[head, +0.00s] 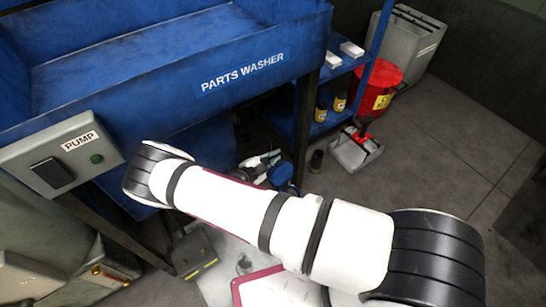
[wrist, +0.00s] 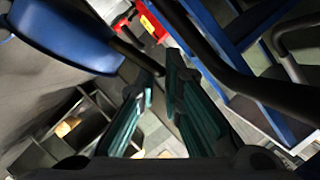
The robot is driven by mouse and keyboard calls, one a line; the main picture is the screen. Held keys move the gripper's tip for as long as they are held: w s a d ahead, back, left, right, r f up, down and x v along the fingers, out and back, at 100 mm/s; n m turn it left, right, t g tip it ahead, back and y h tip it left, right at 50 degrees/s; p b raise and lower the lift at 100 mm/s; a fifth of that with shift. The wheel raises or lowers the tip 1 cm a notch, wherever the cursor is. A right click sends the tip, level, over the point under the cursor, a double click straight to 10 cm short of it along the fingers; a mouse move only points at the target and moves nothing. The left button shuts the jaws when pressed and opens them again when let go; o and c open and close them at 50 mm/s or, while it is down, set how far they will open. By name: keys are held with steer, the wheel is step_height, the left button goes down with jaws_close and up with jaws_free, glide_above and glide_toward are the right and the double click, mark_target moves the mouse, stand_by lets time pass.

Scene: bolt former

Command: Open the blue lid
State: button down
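A rounded blue piece (head: 281,172), which looks like the blue lid, shows beyond my arm in the head view, below the parts washer. A blue rounded panel (wrist: 65,35) fills the upper left of the wrist view and seems to be the same lid. In the head view my gripper is mostly hidden behind my arm, close to the blue piece.
The blue parts washer (head: 145,95) stands at the back left with a pump switch box (head: 62,155) in front. A blue shelf (head: 335,68), a red can (head: 372,90) and a red-and-grey item (head: 356,148) are on the right. Dark bars (wrist: 215,55) cross near the fingers. Floor at right is clear.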

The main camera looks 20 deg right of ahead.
mark_target(278, 162)
steer(key=s, duration=0.1)
steer(key=s+d+p, duration=0.1)
steer(key=s, duration=0.1)
steer(key=shift+r, duration=0.2)
steer(key=c, duration=1.7)
jaws_free()
steer(key=shift+a, duration=0.1)
steer(key=v, duration=1.2)
